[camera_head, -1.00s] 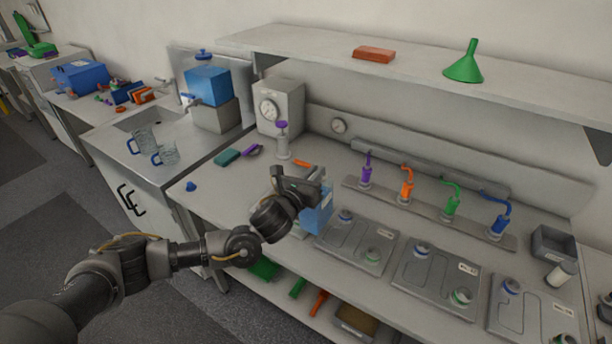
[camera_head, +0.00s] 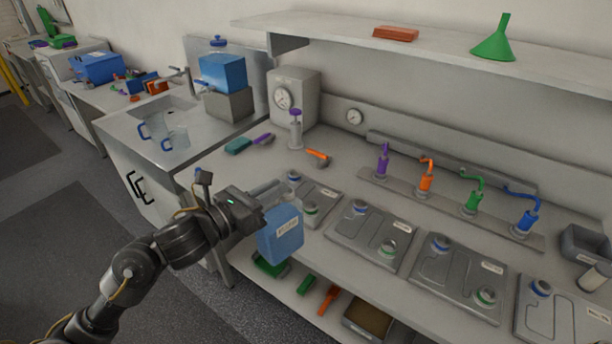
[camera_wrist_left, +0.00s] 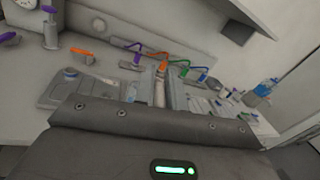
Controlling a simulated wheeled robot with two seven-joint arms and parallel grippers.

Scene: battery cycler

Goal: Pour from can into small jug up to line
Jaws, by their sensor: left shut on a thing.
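A blue can with a pale label (camera_head: 282,232) hangs from my left gripper (camera_head: 270,194), which is shut on it, in front of the bench's front edge in the head view. In the left wrist view, my left gripper's fingers (camera_wrist_left: 160,93) show close together; the can is hard to make out there. Two clear jugs with blue handles, a nearer one (camera_head: 176,138) and a farther one (camera_head: 154,126), stand on the sink counter at left. I cannot tell which is the small jug, and no line can be made out. My right gripper is not in view.
Grey batteries (camera_head: 372,240) lie in a row along the bench. Coloured filler nozzles (camera_head: 425,178) stand on a rail behind them. A blue tank with a tap (camera_head: 222,73) stands by the sink. A shelf (camera_head: 460,45) overhangs the bench.

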